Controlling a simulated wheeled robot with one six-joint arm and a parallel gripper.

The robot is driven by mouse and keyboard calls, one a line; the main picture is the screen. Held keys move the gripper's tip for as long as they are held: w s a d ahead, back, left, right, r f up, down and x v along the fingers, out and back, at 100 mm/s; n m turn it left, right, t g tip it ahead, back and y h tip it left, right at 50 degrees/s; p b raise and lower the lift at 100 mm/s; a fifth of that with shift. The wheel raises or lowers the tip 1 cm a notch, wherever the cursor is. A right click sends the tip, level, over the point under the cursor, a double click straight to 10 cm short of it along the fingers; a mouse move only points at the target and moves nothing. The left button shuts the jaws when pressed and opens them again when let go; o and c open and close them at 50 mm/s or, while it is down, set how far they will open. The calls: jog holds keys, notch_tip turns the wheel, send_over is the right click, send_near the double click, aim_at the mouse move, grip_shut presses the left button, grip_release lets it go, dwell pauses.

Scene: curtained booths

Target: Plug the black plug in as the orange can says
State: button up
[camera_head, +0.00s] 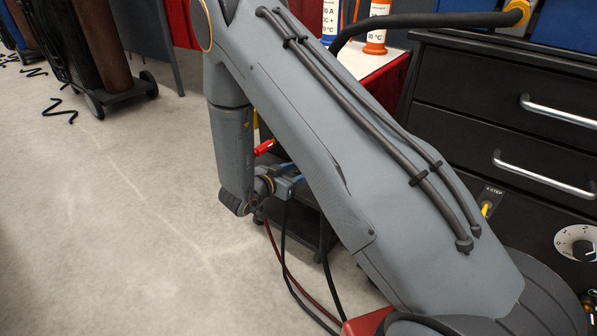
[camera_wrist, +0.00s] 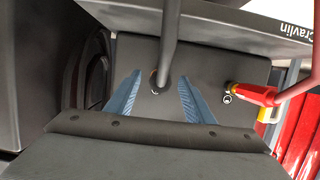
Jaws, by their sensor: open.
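The orange can (camera_head: 376,38) stands on a white-topped table at the top of the head view. Its label is cut off, with only "30 °C" partly readable. In the wrist view a dark plug with its cable (camera_wrist: 167,50) runs down between my fingers to a small metal-ringed hole in a dark panel (camera_wrist: 205,68). I cannot tell how deep it sits. My gripper (camera_wrist: 160,77) is open, with blue fingers on either side of the plug, apart from it. In the head view my gripper (camera_head: 288,182) is low beside the dark unit.
A blue-marked can (camera_head: 330,18) stands left of the orange one. A black drawer cabinet (camera_head: 470,90) fills the right. Black and red cables (camera_head: 285,255) hang below my gripper.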

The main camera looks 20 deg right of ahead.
jog(key=p+v, duration=0.1)
jog(key=v, duration=0.7)
jog(key=shift+p, duration=0.4)
jog(key=shift+w, duration=0.1)
